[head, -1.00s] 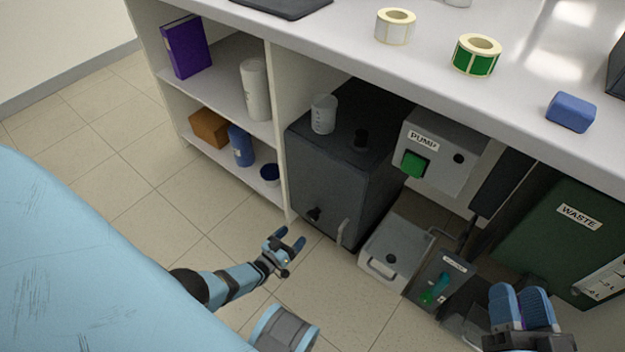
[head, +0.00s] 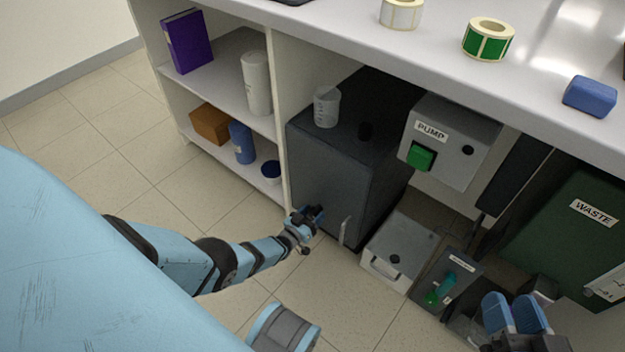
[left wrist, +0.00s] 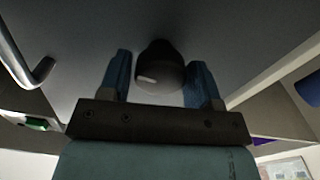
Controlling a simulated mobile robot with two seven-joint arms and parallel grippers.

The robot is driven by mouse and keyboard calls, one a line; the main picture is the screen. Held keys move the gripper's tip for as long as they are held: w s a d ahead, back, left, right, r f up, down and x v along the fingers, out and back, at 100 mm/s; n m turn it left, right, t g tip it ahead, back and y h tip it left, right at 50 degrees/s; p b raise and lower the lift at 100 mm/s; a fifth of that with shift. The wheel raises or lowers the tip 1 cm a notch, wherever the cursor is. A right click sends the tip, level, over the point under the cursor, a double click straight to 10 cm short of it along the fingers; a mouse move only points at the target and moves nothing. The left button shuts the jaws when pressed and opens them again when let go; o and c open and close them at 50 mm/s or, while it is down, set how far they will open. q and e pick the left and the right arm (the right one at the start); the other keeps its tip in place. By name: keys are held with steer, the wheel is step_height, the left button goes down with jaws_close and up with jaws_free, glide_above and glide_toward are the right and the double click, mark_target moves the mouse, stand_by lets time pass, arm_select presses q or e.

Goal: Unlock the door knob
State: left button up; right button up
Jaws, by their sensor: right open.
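The dark cabinet (head: 330,175) stands under the bench, its door facing my left arm. In the left wrist view the dark round door knob (left wrist: 160,66) has a pale mark on its lower left. My left gripper (head: 309,214) is at the door and covers most of the knob in the head view. In the left wrist view its open blue fingers (left wrist: 160,84) stand on either side of the knob, with a narrow gap at the left and hardly any at the right. My right gripper (head: 516,312) is open and empty at the lower right.
The pump box (head: 450,143), a grey case (head: 401,250), a valve panel (head: 447,278) and the green waste container (head: 565,225) are to the right. Floor is clear left of the cabinet.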

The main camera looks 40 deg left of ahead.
arm_select(q)
steer(key=c, duration=0.5)
steer(key=shift+c, duration=0.2)
